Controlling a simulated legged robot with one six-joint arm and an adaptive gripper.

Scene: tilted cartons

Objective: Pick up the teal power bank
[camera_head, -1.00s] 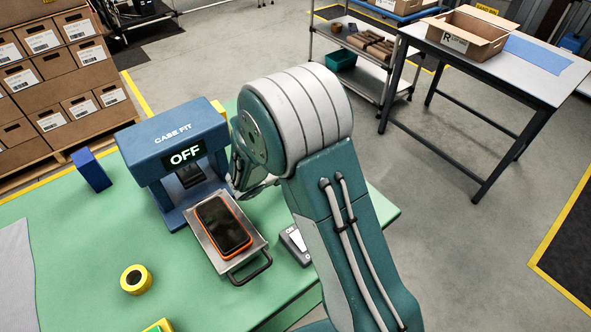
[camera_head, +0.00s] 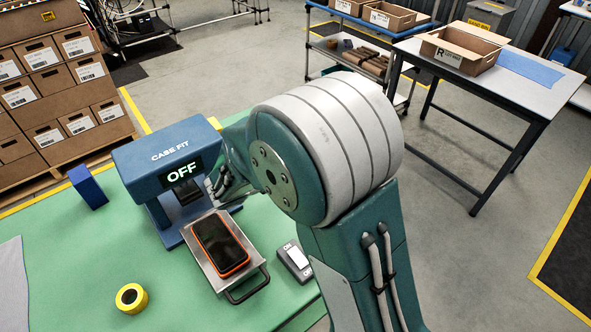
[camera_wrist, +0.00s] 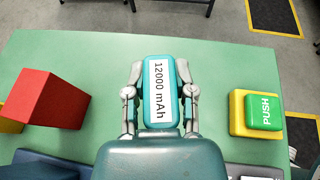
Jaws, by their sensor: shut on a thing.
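The teal power bank (camera_wrist: 161,92) has a white label reading "12000 mAh". In the wrist view it sits between the two fingers of my gripper (camera_wrist: 160,84), which is shut on it. Green table surface shows around it; I cannot tell whether it is lifted clear. In the head view my arm and the blue press hide the power bank, and only part of my gripper (camera_head: 217,182) shows beside the press.
A blue "CASE FIT" press (camera_head: 165,160) reads OFF. An orange-cased phone (camera_head: 221,246) lies on its metal tray (camera_head: 252,268). A yellow tape roll (camera_head: 131,298) is at front left. The wrist view shows a red block (camera_wrist: 45,105) and a green PUSH button (camera_wrist: 264,111).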

